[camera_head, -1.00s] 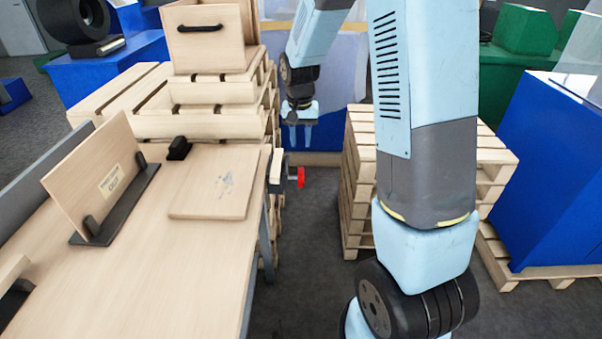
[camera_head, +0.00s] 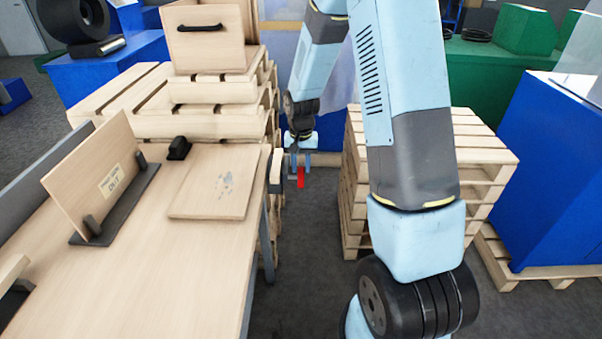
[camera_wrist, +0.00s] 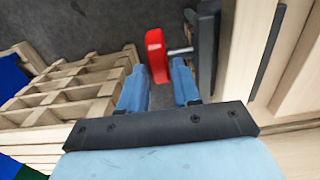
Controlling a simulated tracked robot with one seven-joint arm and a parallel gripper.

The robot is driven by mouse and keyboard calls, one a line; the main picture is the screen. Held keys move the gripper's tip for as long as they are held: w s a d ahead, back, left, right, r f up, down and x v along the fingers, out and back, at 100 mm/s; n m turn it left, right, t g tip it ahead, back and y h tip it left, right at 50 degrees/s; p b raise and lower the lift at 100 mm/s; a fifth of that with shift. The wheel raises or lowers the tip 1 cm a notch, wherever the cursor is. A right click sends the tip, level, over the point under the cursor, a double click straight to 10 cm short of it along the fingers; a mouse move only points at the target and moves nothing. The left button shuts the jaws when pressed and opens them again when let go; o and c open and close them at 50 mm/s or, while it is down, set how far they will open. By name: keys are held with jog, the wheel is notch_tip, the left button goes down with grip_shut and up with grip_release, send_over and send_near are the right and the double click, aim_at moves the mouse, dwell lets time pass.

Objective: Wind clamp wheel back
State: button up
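The red clamp wheel (camera_head: 301,178) is beside the right edge of the wooden bench. In the wrist view the wheel (camera_wrist: 156,55) stands edge-on, with a metal shaft (camera_wrist: 181,51) running right to a dark clamp body (camera_wrist: 206,45). My gripper (camera_head: 301,160) is over the wheel, pointing down. In the wrist view my gripper (camera_wrist: 158,72) is open, its two blue fingers apart on either side of the wheel's near part. I cannot tell whether either finger touches the wheel. In the head view a finger hides part of the wheel and shaft.
The bench (camera_head: 170,265) at the left carries a loose board (camera_head: 215,190) and an upright panel (camera_head: 98,170) in a black holder. Stacked pallets (camera_head: 365,200) stand close right of my gripper. Another stack (camera_head: 220,122) stands behind the bench. A narrow floor gap lies between.

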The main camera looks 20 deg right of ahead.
aim_at(301, 168)
jog(key=shift+f, duration=1.7)
grip_shut()
